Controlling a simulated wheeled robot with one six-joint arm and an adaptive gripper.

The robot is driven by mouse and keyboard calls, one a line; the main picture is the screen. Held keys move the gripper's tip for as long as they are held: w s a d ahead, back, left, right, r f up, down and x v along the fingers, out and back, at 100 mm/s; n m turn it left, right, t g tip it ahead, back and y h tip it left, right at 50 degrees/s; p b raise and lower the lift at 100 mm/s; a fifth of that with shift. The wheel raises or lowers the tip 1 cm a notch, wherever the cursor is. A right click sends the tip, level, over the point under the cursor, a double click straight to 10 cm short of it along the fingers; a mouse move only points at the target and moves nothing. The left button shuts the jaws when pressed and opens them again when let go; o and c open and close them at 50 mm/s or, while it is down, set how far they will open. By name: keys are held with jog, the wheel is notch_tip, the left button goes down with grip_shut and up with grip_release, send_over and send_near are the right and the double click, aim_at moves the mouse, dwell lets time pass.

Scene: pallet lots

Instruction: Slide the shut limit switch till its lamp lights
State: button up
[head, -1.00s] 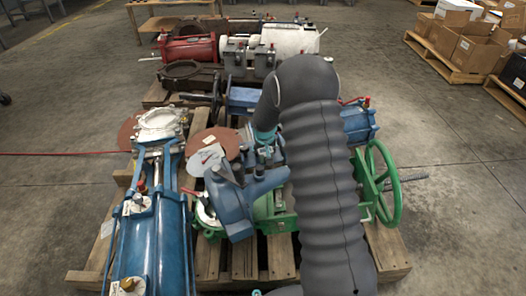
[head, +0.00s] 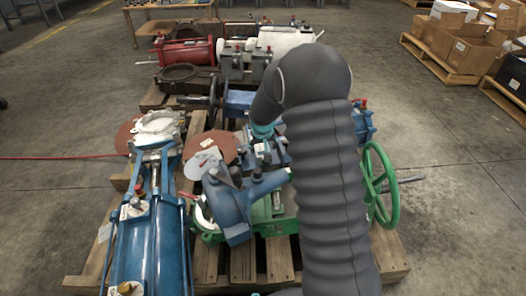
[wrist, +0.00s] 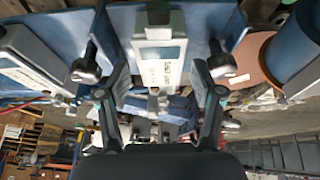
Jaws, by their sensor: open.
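In the wrist view my gripper (wrist: 160,78) is open, its two dark fingers apart with nothing held between them. A grey switch box (wrist: 160,50) with a dark window and a label lies between and just beyond the fingers, on a blue bracket. A second grey switch box (wrist: 34,52) is at the left. Round dark-and-metal ends (wrist: 84,72) and (wrist: 222,66) show beside the fingers. I cannot read which box is the shut switch, and no lit lamp is clear. In the head view my arm hides most of the gripper and the switches.
A blue valve actuator (head: 150,235) lies on the pallet (head: 240,265) at left. A green handwheel (head: 381,186) stands right of my arm. A blue-grey casting (head: 235,205) stands close in front. More machinery sits behind. The floor (head: 450,170) at right is clear.

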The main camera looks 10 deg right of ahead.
jog(key=v, duration=0.6)
jog(key=shift+s+r, duration=0.1)
jog(key=shift+r, duration=0.05)
